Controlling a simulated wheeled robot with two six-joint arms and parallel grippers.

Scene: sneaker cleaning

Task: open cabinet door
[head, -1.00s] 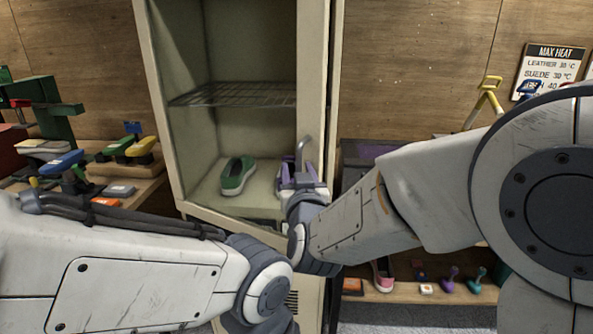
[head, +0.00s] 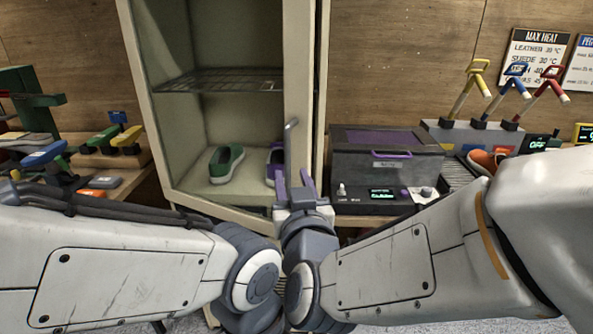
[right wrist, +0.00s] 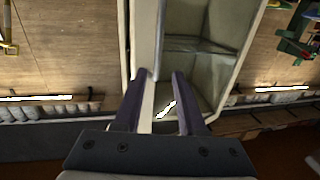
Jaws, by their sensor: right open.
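The tall cream cabinet (head: 190,195) stands open at the centre of the head view, its inside exposed. Its cream door (head: 298,80) appears as a narrow upright strip at the right of the opening, seen nearly edge-on. My right gripper (head: 292,180) is open, with purple fingers pointing up, in front of the opening's lower right. In the right wrist view, my right gripper (right wrist: 161,74) has its fingers apart, with a cream upright edge (right wrist: 146,40) beyond them; contact cannot be told. A thin grey bent bar rises by the fingers. My left gripper is out of view.
Inside the cabinet are a wire shelf (head: 220,82), a green shoe (head: 226,163) and a partly hidden purple shoe (head: 274,165). A grey machine (head: 385,160) stands close on the right. Brushes (head: 110,140) sit on a left bench. Both my arms crowd the foreground.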

